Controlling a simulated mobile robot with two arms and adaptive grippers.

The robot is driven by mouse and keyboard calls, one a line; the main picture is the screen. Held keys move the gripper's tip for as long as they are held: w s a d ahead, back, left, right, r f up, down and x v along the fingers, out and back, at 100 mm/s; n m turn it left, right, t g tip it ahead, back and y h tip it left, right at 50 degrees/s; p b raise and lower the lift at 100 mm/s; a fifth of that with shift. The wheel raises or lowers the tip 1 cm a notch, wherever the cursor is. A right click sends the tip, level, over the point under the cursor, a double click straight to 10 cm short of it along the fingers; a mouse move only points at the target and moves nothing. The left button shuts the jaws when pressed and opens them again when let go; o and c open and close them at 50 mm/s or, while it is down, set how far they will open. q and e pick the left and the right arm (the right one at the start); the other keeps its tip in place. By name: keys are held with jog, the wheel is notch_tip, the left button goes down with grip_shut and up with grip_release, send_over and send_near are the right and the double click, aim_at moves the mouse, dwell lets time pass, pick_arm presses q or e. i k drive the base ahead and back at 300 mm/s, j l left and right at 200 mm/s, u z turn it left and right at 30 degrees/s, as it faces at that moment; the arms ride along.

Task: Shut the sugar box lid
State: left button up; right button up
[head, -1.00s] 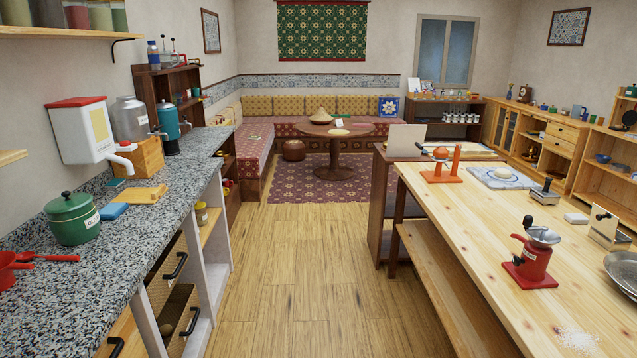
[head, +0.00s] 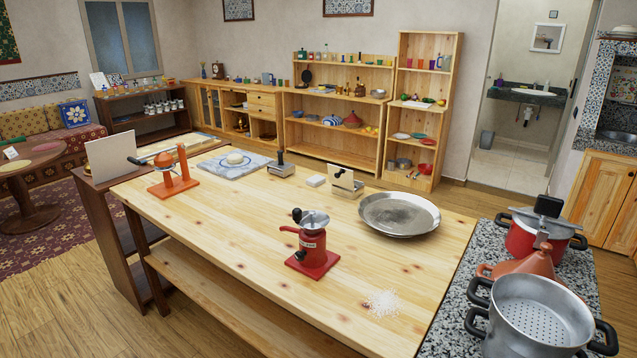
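A small metal box (head: 347,190) stands on the wooden table near its far edge, between a small white block and a wide metal pan. Its lid seems to stand raised, with a dark knob on its face; it looks like the sugar box, but I cannot read a label. A second small metal box (head: 281,168) with a dark upright knob stands to its left and looks closed. Neither of my grippers is in view.
On the table are a red grinder (head: 312,245), the wide pan (head: 399,213), the white block (head: 315,181), an orange press (head: 172,175) and spilled white grains (head: 382,303). A steamer pot (head: 535,315) stands on the right counter. Open floor lies left of the table.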

aim_at(344, 178)
jog(key=j+z, duration=0.1)
jog(key=z, duration=0.2)
jog(key=i+j+z, duration=0.15)
jog(key=z, duration=0.15)
jog(key=j+z, duration=0.45)
jog(key=j, duration=0.15)
jog(key=j+z, duration=0.45)
jog(key=k+j, duration=0.05)
jog(key=j, duration=0.05)
